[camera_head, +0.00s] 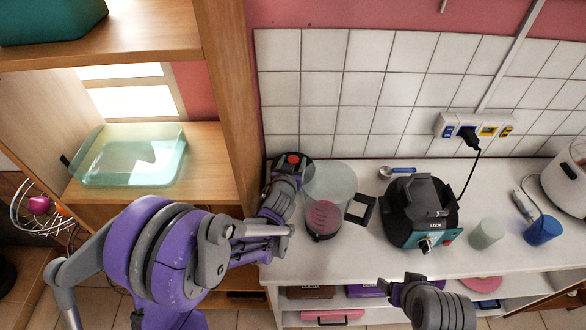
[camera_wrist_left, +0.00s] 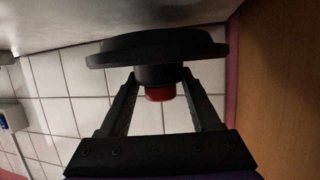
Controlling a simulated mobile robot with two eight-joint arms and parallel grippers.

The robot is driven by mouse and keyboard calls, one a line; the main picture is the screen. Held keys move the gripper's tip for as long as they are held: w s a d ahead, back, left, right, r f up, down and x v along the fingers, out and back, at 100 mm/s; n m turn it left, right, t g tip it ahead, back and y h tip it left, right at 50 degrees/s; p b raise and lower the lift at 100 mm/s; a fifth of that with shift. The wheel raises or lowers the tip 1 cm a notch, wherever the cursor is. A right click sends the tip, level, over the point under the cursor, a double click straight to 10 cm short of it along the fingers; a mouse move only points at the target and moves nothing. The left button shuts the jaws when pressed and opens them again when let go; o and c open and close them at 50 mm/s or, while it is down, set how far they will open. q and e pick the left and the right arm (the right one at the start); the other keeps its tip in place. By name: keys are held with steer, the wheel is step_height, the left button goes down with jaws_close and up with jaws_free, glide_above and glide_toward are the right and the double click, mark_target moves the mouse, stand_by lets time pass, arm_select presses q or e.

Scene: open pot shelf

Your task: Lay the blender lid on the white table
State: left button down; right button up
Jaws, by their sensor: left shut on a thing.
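The black blender lid (camera_head: 307,172), with a red centre (camera_head: 293,159), is at the back left corner of the white table (camera_head: 345,258). My left gripper (camera_head: 286,181) is shut on it. In the left wrist view the lid (camera_wrist_left: 155,48) is held between both fingers of the left gripper (camera_wrist_left: 158,82) by its narrower part. Its wide disc is close to the pale table surface (camera_wrist_left: 70,22); I cannot tell whether they touch. My right gripper (camera_head: 402,287) is by the table's front edge, with its jaw opening unclear.
A clear blender jar (camera_head: 330,182) stands just right of the lid, by a pinkish jar (camera_head: 323,217). The black blender base (camera_head: 420,208), a pale cup (camera_head: 486,233) and a blue cup (camera_head: 543,230) are farther right. A wooden shelf (camera_head: 230,100) bounds the left.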

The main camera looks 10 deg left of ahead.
arm_select(q)
steer(key=shift+f, duration=1.3)
steer(key=shift+f, duration=0.15)
steer(key=shift+c, duration=0.5)
jaws_free()
steer(key=shift+s+r, duration=0.15)
steer(key=shift+r, duration=0.15)
steer(key=v, duration=1.1)
steer(key=shift+s, duration=0.4)
